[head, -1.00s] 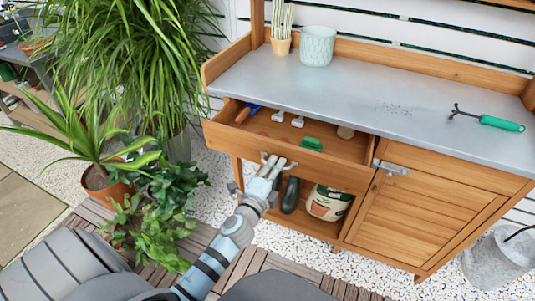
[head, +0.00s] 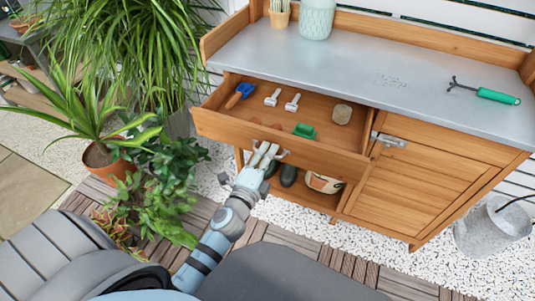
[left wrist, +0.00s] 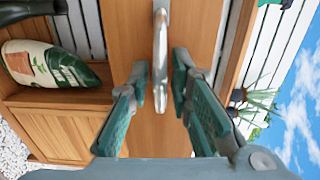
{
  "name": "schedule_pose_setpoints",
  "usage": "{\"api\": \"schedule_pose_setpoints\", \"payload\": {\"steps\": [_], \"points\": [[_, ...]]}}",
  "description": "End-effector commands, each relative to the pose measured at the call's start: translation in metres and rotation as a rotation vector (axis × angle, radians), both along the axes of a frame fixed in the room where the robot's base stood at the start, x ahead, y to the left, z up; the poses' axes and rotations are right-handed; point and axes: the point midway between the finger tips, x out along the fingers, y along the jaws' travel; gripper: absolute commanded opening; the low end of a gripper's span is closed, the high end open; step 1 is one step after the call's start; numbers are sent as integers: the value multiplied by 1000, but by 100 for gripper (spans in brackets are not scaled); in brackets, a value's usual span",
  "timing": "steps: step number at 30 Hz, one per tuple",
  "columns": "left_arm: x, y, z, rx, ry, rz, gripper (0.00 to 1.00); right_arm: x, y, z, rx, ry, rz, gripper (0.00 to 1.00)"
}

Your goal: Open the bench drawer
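The bench drawer (head: 280,138) is well out of the wooden bench, with its inside showing in the head view. My left gripper (head: 265,152) is at the middle of the drawer front, where it hides most of the handle. In the left wrist view the metal handle (left wrist: 160,60) runs between the two green-padded fingers (left wrist: 159,88). My right gripper is not in view.
The drawer holds a blue-and-orange tool (head: 240,95), two pale tools, a green item (head: 305,131) and a round tan item (head: 342,114). A soil bag (head: 323,183) and dark boots stand on the shelf below. Potted plants (head: 150,190) are at left. A green-handled rake (head: 497,96) lies on top.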

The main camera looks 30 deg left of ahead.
Motion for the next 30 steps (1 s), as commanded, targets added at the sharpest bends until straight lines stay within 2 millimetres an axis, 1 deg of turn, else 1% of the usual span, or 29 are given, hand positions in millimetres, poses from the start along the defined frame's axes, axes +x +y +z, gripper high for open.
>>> {"api": "schedule_pose_setpoints", "payload": {"steps": [8,11,14,17,18,21,25,30], "points": [[1,-1,0,0,0,-2,29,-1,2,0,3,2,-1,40],[-3,-2,0,1,0,-3,29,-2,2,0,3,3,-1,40],[-16,-3,0,1,2,-3,29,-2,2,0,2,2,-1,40],[-42,-6,0,2,4,-3,29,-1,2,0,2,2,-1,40],[-54,-7,0,3,4,-3,29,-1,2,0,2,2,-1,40],[-78,-9,1,3,4,-2,29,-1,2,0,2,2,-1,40],[-99,-11,2,3,4,-2,29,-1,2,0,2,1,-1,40],[-115,-12,3,3,3,-2,29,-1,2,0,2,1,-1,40]]}}
